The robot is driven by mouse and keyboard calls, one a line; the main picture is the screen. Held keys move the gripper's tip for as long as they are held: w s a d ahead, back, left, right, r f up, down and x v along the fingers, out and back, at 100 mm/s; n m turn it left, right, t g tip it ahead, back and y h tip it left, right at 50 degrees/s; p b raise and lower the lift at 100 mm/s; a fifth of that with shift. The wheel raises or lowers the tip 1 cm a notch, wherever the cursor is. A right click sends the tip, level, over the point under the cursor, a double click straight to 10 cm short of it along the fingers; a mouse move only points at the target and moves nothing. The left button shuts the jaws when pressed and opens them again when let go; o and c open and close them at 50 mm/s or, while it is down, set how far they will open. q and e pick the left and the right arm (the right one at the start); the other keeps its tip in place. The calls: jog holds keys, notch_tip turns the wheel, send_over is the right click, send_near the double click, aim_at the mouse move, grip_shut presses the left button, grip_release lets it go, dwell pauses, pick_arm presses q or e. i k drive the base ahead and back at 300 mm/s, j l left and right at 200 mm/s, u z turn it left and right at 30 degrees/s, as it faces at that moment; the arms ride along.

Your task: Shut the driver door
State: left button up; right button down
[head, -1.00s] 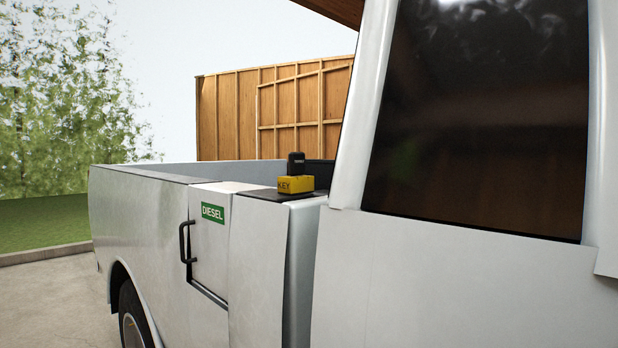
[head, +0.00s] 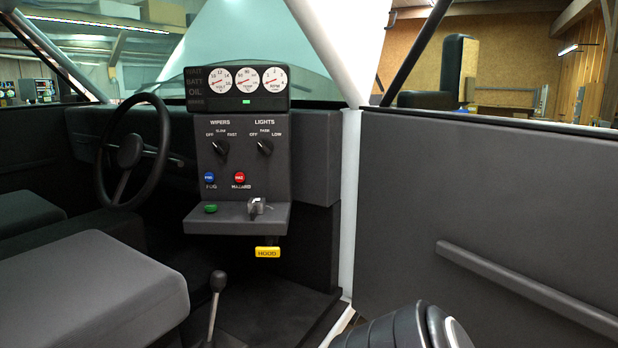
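The driver door (head: 430,190) fills the right of the head view, and I see its dark grey inner panel. A long grey bar (head: 530,290) slopes across the panel. The door stands open, swung out from the white pillar (head: 352,200) at the front of the door opening. Its rear edge is out of frame. A rounded dark part of my own arm shows at the bottom, in front of the door panel. Neither gripper's fingers are in view.
Inside the cab are a steering wheel (head: 133,160), a grey seat (head: 90,290), a floor lever (head: 215,300) and a control panel (head: 240,160) with gauges, knobs and a yellow HOOD handle (head: 267,252). A mirror (head: 458,68) stands outside beyond the door's top edge.

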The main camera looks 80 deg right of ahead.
aim_at(505, 226)
jog(key=k+z, duration=0.1)
jog(key=z, duration=3.5)
jog(key=l+u, duration=0.25)
jog(key=l, duration=0.6)
jog(key=i, duration=0.05)
